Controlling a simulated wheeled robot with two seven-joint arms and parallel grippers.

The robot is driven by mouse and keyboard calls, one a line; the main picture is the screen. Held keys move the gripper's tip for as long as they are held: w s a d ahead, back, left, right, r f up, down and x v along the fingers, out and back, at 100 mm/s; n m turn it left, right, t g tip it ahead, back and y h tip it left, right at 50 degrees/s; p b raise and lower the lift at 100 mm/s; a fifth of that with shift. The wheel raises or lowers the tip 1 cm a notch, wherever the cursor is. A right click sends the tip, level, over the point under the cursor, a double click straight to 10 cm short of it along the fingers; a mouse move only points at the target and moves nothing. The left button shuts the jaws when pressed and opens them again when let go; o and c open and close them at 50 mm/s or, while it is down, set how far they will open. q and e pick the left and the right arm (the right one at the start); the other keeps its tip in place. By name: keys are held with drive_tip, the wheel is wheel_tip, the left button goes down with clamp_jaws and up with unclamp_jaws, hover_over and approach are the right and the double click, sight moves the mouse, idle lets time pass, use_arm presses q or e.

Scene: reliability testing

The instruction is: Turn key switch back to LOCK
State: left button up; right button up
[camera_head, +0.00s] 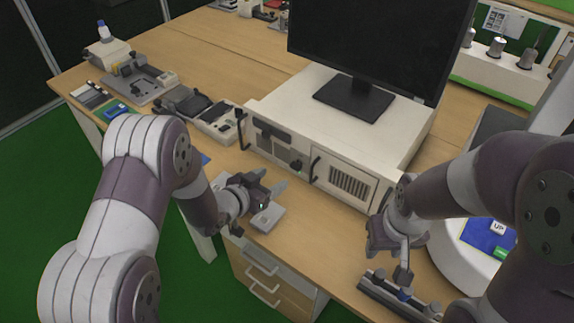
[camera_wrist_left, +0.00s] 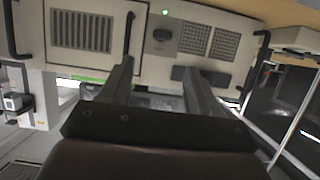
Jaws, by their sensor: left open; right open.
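The key switch, a dark knob (camera_head: 296,165), is on the front panel of the white rack computer (camera_head: 345,158). In the left wrist view the knob (camera_wrist_left: 160,36) shows near the top centre, close to a lit green lamp; its exact setting and any LOCK label are not readable. My left gripper (camera_head: 276,192) is open, just in front of and below the panel. Its two fingers (camera_wrist_left: 158,72) point at the panel, apart, with the knob ahead between them and nothing held. My right gripper (camera_head: 402,280) points down over a dark rail-like fixture (camera_head: 385,296) at the front right.
A monitor (camera_head: 356,96) stands on the computer. Black handles (camera_head: 315,169) stick out from the panel. A grey plate (camera_head: 268,219) lies below my left gripper. Small devices (camera_head: 140,80) line the left of the table. A white machine with a blue panel (camera_head: 480,238) stands at right.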

sight(295, 166)
use_arm(q)
drive_tip(key=x, duration=1)
drive_tip(key=shift+w+f, duration=0.25)
drive_tip(key=shift+s, duration=0.1)
drive_tip(key=c, duration=1)
